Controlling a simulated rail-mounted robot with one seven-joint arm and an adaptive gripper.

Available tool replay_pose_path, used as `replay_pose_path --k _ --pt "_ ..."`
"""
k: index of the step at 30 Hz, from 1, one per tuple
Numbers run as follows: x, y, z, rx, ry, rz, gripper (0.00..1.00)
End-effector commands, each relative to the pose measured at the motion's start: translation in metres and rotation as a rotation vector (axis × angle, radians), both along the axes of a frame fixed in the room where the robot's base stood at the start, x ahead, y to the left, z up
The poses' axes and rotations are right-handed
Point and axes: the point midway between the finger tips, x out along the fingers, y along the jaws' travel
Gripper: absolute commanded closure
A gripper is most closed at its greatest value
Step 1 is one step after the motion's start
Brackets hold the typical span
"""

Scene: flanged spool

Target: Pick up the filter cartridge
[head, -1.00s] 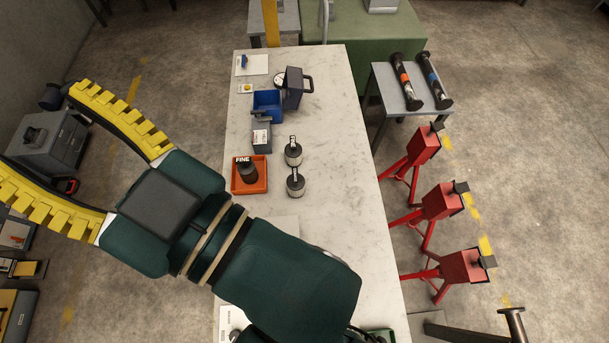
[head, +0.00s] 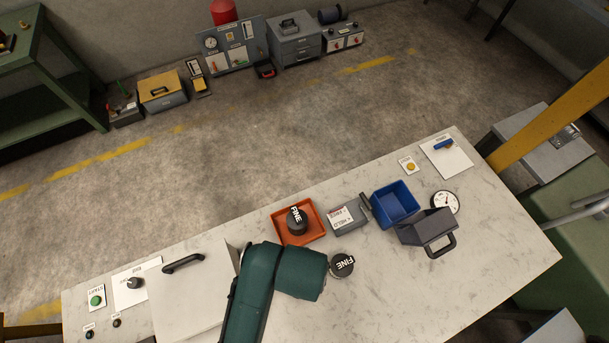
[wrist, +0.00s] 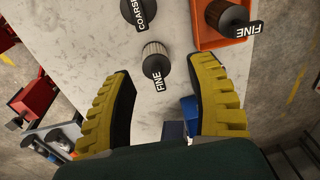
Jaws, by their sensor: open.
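A dark-capped filter cartridge (wrist: 153,62) labelled FINE stands on the marble-topped bench; its cap also shows in the head view (head: 341,265). My gripper (wrist: 160,70) is open, with its yellow ribbed fingers apart. In the wrist view this cartridge appears between the fingertips, and I see no contact. A second cartridge (wrist: 140,12), labelled COARSE, stands beside it; in the head view I cannot see it. A third cartridge (head: 297,220), labelled FINE, is in the orange tray (head: 314,235). In the head view my gripper is hidden or out of frame.
A grey labelled box (head: 347,216), a blue bin (head: 395,203) and a dark handled container (head: 427,229) stand right of the tray.

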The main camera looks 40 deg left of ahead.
Motion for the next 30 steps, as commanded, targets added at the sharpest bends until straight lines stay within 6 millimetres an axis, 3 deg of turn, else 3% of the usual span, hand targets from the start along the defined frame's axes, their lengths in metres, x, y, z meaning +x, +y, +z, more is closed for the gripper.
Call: replay_pose_path --k 1,4,15,23,30 --pt "-0.015 -0.002 -0.011 -0.026 0.057 -0.011 0.44" --pt "-0.028 -0.005 -0.024 -0.049 0.105 -0.025 0.44" --pt "-0.028 -0.005 -0.108 -0.049 0.104 -0.026 0.44" --pt "-0.030 -0.004 -0.138 -0.047 0.102 -0.024 0.44" --pt "-0.035 -0.002 -0.176 -0.046 0.101 -0.026 0.44"
